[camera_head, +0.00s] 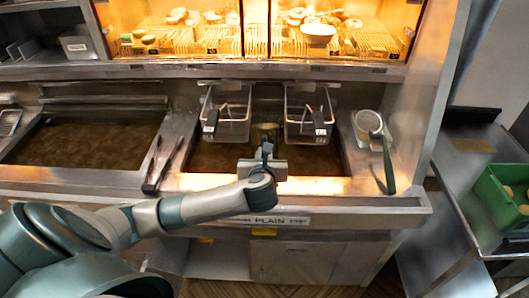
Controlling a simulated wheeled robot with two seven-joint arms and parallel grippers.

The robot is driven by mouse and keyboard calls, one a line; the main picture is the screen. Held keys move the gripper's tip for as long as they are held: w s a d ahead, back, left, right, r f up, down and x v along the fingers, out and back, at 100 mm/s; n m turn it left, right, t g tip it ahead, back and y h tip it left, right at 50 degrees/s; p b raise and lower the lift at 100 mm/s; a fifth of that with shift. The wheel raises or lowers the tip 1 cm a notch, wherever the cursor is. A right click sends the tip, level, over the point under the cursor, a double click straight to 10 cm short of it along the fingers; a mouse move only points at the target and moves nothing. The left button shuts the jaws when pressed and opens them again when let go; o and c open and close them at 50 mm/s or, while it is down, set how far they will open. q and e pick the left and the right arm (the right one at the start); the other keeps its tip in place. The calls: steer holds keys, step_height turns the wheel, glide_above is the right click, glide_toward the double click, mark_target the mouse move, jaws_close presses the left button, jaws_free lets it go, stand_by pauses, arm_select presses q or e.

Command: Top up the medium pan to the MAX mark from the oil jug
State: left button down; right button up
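A pan of dark oil (215,160) is set into the range at the centre, above a label reading PLAIN. A wider pan of brown oil (85,142) lies to its left. I cannot read a MAX mark on either. My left arm reaches in from the left, and its gripper (266,148) is over the centre pan, between two hanging baskets. A small brownish object (265,130) shows just beyond the gripper; I cannot tell if it is the oil jug or if it is held. The fingers are too small and overlapped to read. My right gripper is out of view.
Two wire baskets (230,128) (311,128) hang at the back of the centre pan. Tongs (160,168) lie on the left divider. A strainer (369,122) with a green handle sits at the right. A green crate (497,199) stands on the far-right shelf.

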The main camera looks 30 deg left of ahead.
arm_select(q)
steer(key=shift+s+d+r+g+h, duration=0.15)
steer(key=shift+r+g+h, duration=0.35)
steer(key=shift+r, duration=0.15)
steer(key=shift+s+r+g+h, duration=0.1)
steer(key=shift+r+g+h, duration=0.35)
steer(key=shift+g, duration=0.35)
stand_by(2.0)
steer(key=shift+g+h, duration=0.55)
steer(key=shift+g, duration=0.35)
stand_by(1.5)
